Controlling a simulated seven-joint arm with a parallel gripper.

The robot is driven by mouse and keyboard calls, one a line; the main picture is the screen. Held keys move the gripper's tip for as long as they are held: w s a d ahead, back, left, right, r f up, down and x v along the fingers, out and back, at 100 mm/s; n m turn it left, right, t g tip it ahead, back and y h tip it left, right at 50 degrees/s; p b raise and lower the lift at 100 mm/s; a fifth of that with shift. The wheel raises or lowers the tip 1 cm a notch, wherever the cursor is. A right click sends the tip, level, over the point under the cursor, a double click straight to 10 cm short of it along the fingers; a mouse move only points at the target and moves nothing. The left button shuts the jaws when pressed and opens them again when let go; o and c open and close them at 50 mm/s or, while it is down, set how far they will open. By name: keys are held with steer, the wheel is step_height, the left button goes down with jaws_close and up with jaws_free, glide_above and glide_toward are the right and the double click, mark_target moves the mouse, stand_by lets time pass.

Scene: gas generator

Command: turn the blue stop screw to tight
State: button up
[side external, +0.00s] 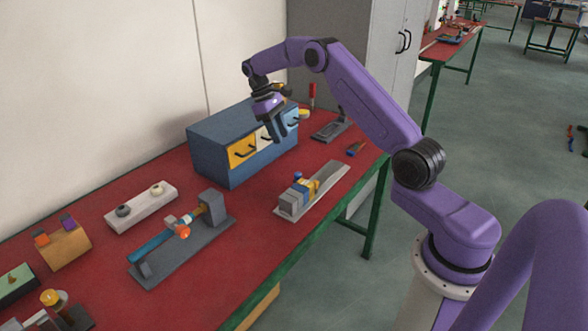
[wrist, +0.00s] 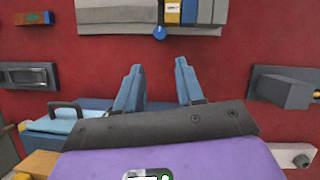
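The blue stop screw (side external: 298,176) is a small knob on a grey rail fixture (side external: 329,183) with a yellow and blue block (side external: 305,187), near the table's front edge. In the wrist view the screw (wrist: 160,33) sticks out from the fixture's near edge, at top centre. My gripper (side external: 280,134) is in the air near the drawer cabinet, well above and apart from the screw. In the wrist view its two blue fingers (wrist: 158,66) are spread with bare red table between them. The screw lies beyond the fingertips. The screw's tightness cannot be told.
A blue cabinet (side external: 215,154) with yellow, white and light-blue drawers stands behind the fixture. A grey stand with a blue tube (side external: 150,248) lies to the left. A dark grey tray (side external: 329,131) and a small blue-orange piece (side external: 356,149) lie to the right. Red table around the fixture is clear.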

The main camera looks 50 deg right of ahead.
mark_target(296, 173)
steer(key=x, duration=1.3)
steer(key=shift+w, duration=0.1)
jaws_close()
